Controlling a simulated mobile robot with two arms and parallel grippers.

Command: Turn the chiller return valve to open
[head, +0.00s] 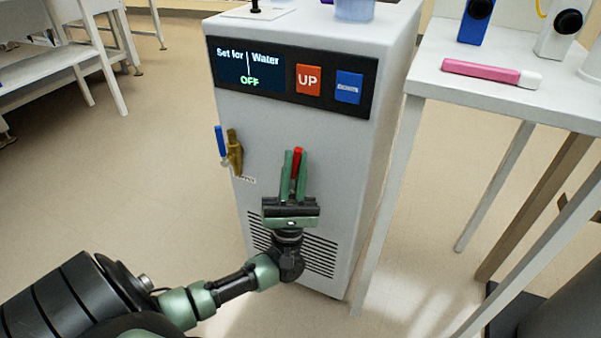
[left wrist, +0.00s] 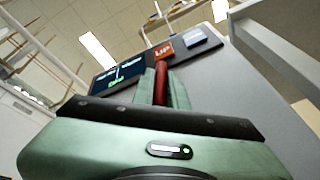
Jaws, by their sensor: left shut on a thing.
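The chiller (head: 310,135) is a tall pale grey cabinet with a black panel near its top. Its front carries a brass valve with a blue lever (head: 221,141) on the left, the lever pointing up. My left gripper (head: 294,165) is at the right part of the front, shut on a red lever (head: 297,158) that stands about upright between its green fingers. The red lever also shows between the fingers in the left wrist view (left wrist: 161,84). The red lever's valve body is hidden behind the gripper. My right gripper is not in view.
A white table (head: 440,90) with a pink-handled item (head: 485,72) stands close on the right.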

